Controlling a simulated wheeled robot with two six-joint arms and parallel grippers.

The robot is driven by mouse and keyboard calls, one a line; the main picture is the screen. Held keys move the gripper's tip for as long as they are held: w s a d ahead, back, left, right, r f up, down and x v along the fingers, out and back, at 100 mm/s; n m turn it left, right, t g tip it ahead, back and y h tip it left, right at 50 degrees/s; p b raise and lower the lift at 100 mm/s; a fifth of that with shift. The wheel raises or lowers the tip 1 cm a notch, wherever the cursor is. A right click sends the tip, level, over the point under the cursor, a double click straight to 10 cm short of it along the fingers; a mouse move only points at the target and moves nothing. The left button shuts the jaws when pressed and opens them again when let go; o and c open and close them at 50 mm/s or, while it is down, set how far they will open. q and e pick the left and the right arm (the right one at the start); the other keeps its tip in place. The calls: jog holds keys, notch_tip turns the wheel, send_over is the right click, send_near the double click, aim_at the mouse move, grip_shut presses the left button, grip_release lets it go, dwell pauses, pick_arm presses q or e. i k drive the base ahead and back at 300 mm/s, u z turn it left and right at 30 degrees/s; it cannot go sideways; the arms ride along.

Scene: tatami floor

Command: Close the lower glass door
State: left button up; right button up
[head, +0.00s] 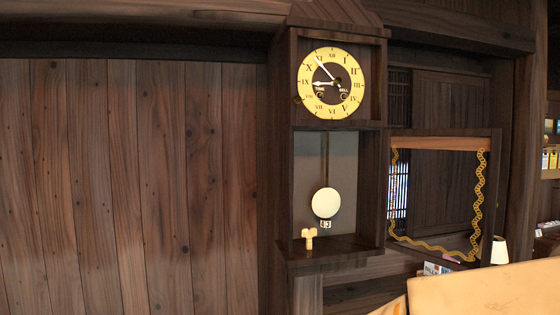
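A dark wooden wall clock (284,200) stands against the wall in the middle of the head view. Its lower glass door (441,143) is open, swung out to the right from the case's right side. The door has a dark wooden frame and wavy gold trim around clear glass. The lower compartment is exposed, with a round pale pendulum (325,203) hanging inside. A small yellowish winding key (309,237) stands on the compartment floor at the left. Neither of my grippers is in view.
A round yellow dial (331,83) fills the clock's upper part. A pale tan flat surface (485,290) cuts across the bottom right, close to the camera. A small whitish object (499,251) shows just above it. Shelves with small items (550,158) are at the far right.

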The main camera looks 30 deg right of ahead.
aim_at(485, 139)
jog(key=k, duration=0.5)
jog(key=z, duration=1.1)
jog(key=i, duration=0.2)
